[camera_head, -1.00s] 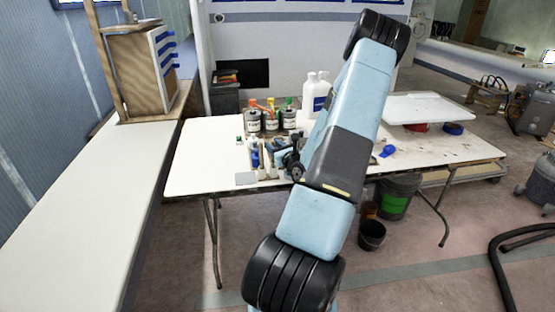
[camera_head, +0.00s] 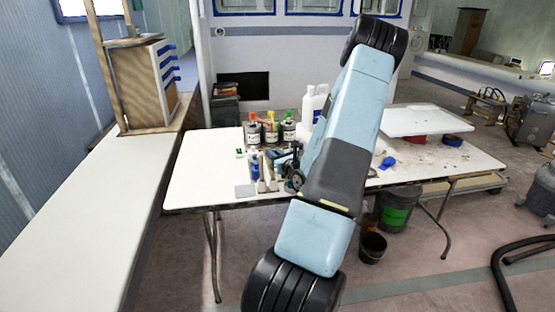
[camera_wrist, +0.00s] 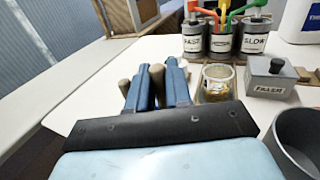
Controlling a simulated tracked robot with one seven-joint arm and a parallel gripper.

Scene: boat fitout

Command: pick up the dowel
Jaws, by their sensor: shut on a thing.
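My gripper (camera_wrist: 158,86) shows in the wrist view as two blue fingers beyond a dark bar. A tan, round-ended dowel (camera_wrist: 157,74) stands between the fingers, and they are shut on it. A second tan round end (camera_wrist: 124,87) shows just left of the left finger; I cannot tell what it belongs to. The lower part of the dowel is hidden by the fingers and bar. In the head view my gripper (camera_head: 285,160) is small and low over the white table (camera_head: 205,165), and I cannot make out the dowel there or whether it is clear of the table.
Labelled cans (camera_wrist: 222,40) with coloured tops stand behind the gripper. A glass jar (camera_wrist: 216,82), a grey filler box (camera_wrist: 270,80) and a dark cup (camera_wrist: 298,140) are to the right. White jugs (camera_head: 314,104) stand behind. The table's left part is clear.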

